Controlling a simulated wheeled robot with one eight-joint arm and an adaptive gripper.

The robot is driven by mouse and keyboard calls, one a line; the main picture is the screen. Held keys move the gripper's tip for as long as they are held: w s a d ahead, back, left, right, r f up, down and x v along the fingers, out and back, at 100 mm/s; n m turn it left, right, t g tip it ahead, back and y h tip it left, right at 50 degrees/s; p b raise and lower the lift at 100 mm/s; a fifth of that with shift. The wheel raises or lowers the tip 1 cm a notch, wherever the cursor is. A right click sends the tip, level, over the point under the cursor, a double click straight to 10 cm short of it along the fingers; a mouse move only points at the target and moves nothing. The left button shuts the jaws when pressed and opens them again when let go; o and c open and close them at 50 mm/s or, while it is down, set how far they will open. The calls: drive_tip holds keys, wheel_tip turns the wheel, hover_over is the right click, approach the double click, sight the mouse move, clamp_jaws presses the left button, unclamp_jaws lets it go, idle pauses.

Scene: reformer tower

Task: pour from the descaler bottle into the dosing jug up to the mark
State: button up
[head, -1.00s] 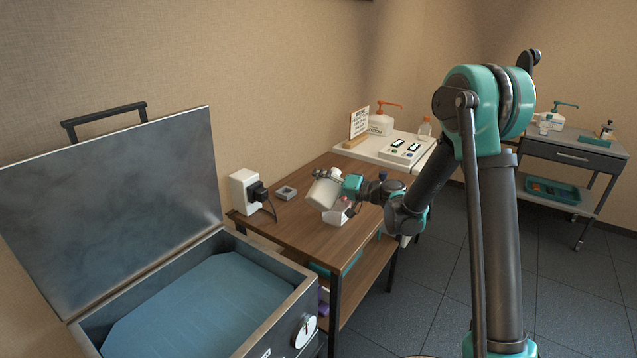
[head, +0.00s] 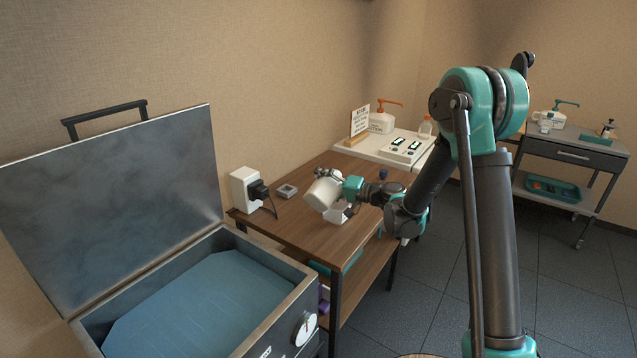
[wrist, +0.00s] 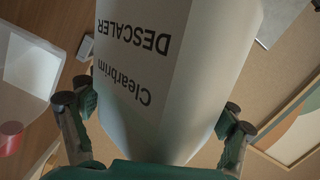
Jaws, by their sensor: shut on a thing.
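My gripper (wrist: 155,112) is shut on the white descaler bottle (wrist: 150,60), with a finger on each side. Its label reads "Clearbrim DESCALER". In the head view the bottle (head: 323,192) is held tilted above the brown table, and my gripper (head: 343,188) is at its right. The pale dosing jug (head: 336,216) stands on the table just below and right of the bottle, partly hidden by it and my wrist. A translucent wall of the jug (wrist: 28,85) shows in the wrist view. The bottle's mouth, any stream, the mark and the liquid level cannot be made out.
A dark blue cap-like object (head: 383,174) stands behind my wrist. An open steel bath (head: 215,285) is front left.

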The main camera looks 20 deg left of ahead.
idle(0.4)
drive_tip(key=shift+f+m, duration=0.3)
drive_tip(key=shift+m, duration=0.3)
drive_tip(key=shift+f+m, duration=0.6)
drive_tip(key=shift+m, duration=0.4)
idle(2.0)
drive_tip(key=shift+r+n, duration=0.6)
drive_tip(key=shift+n, duration=0.3)
drive_tip(key=r+n, duration=0.1)
drive_tip(key=n, duration=0.2)
drive_tip(key=shift+w+r, duration=0.1)
drive_tip(key=shift+r, duration=0.1)
drive_tip(key=n, duration=0.3)
drive_tip(key=w+n+h, duration=0.1)
drive_tip(key=shift+w+d+r, duration=0.1)
drive_tip(key=shift+d+r, duration=0.15)
drive_tip(key=shift+r, duration=0.15)
drive_tip(key=shift+w+d+f+n+t+h, duration=0.1)
drive_tip(key=shift+w+d+f+n+t, duration=0.3)
drive_tip(key=shift+n, duration=0.75)
drive_tip(key=shift+w+a+f+n+t+h, duration=0.15)
drive_tip(key=shift+w+f+n, duration=0.15)
drive_tip(key=shift+w+n, duration=0.6)
drive_tip(key=shift+w+d+f+n+t+h, duration=0.1)
drive_tip(key=shift+w+d+f+n+t, duration=0.2)
drive_tip(key=shift+n, duration=1.05)
